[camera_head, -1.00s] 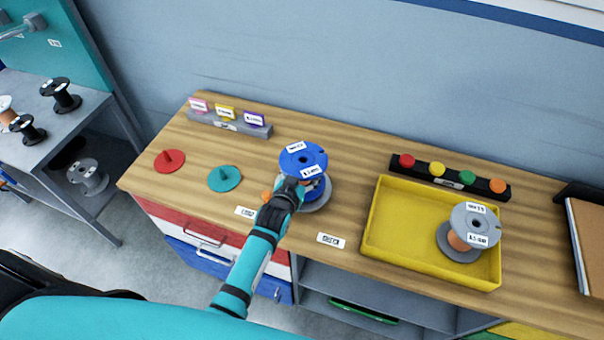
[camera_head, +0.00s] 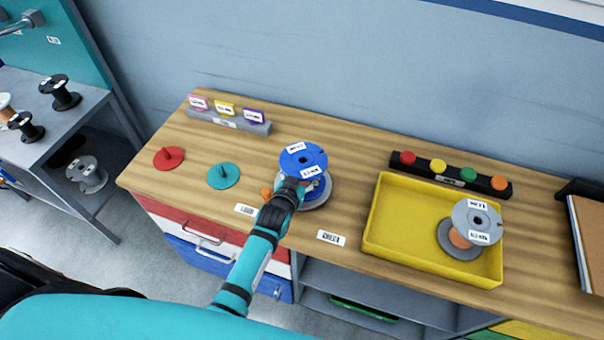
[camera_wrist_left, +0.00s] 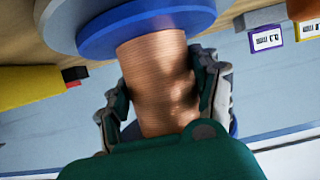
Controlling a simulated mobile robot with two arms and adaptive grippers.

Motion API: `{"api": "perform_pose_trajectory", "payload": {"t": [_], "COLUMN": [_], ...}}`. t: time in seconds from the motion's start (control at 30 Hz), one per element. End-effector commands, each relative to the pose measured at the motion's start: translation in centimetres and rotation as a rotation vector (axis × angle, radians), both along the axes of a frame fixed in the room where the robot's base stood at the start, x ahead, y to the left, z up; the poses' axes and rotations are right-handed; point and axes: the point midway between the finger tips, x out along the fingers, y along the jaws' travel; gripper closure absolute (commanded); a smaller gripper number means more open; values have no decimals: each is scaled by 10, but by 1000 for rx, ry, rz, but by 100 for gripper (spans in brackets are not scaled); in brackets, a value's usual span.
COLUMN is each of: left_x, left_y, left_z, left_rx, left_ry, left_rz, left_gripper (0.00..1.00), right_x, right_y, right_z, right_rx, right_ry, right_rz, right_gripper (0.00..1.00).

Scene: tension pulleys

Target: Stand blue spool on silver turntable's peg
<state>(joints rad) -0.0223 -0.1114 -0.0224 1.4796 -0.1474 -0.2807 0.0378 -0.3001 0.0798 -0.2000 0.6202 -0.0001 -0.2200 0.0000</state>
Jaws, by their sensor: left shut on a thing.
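The blue spool (camera_head: 302,158) stands upright over the silver turntable (camera_head: 327,198), whose grey rim shows beneath the lower blue flange. My left gripper (camera_head: 287,192) reaches in from the front and is shut on the spool. In the left wrist view, its fingers (camera_wrist_left: 165,100) sit on both sides of the copper-wound core (camera_wrist_left: 158,75). There the lower blue flange (camera_wrist_left: 140,32) lies close against the grey disc (camera_wrist_left: 75,12); I cannot tell whether they touch. The peg is hidden by the spool. My right gripper is not in view.
A red turntable (camera_head: 169,158) and a teal turntable (camera_head: 223,176) lie left of the spool. A yellow tray (camera_head: 385,220) with a grey spool (camera_head: 476,222) stands right. Behind are a tag rack (camera_head: 230,122) and a button bar (camera_head: 450,178).

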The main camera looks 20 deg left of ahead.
Motion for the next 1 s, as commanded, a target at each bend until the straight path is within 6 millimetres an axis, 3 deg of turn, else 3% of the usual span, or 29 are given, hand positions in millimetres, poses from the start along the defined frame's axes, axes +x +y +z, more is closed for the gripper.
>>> {"api": "perform_pose_trajectory", "payload": {"t": [0.93, 0.97, 1.0], "left_x": [-2, -2, -2], "left_y": [0, 0, 0], "left_z": [-9, -9, -9], "left_rx": [1, 1, 1], "left_ry": [10, 10, 11], "left_rz": [0, 0, 0], "left_gripper": [94, 35, 30], "right_x": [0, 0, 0], "right_y": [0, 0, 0], "right_z": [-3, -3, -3], "right_rx": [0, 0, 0], "right_ry": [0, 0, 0], "right_rz": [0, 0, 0], "right_gripper": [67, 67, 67]}}
